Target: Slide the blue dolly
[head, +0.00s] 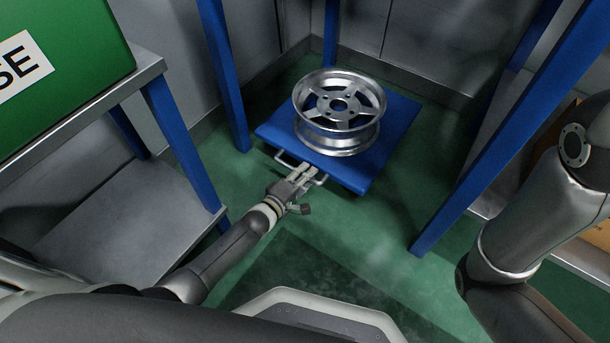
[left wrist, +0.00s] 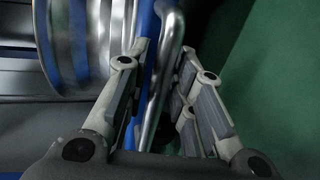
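The blue dolly (head: 384,136) is a flat blue platform on the green floor, with a silver wheel rim (head: 338,112) lying on top. A metal bar handle (head: 284,160) runs along its near edge. My left gripper (head: 304,172) reaches to this handle from the near side. In the left wrist view, the handle bar (left wrist: 165,75) passes between the spread fingers of my left gripper (left wrist: 163,75). A gap shows beside the bar, so the fingers look open around it. The fingertips' contact is partly hidden. My right gripper is out of view.
Blue posts (head: 222,75) stand left of the dolly, and another blue post (head: 500,140) slants up at the right. A grey shelf table (head: 120,215) with a green box (head: 60,65) is at the left. A wall closes the back. Floor nearer to me is clear.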

